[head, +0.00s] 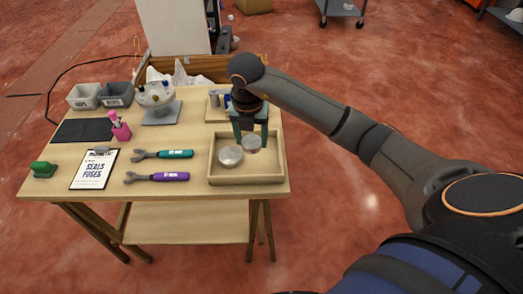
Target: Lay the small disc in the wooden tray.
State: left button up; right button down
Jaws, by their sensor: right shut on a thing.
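The wooden tray (246,180) sits at the right front of the workbench. My right gripper (251,140) points down over the back part of the tray and is shut on the small disc (252,144), a grey round piece between its fingertips. I cannot tell whether the disc touches the tray floor or hangs just above it. A larger silver disc (230,156) lies in the tray, to the left of the small disc. My left gripper is not in view.
Two wrenches, one teal (163,154) and one purple (157,177), lie left of the tray. A clipboard (93,168), a pink bottle (120,130) and a clear-bowled dispenser (156,97) stand or lie farther left. A small board with parts (215,114) is behind the tray.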

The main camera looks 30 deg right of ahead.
aim_at(262, 157)
jog(key=d+f, duration=0.1)
jog(key=f, duration=0.1)
jog(key=d+f, duration=0.2)
jog(key=shift+w+d, duration=0.1)
jog(key=shift+w, duration=0.1)
notch_tip(262, 157, down, 3)
jog(key=shift+d+f, duration=0.1)
jog(key=shift+f, duration=0.15)
jog(key=shift+c, duration=1.8)
grip_release()
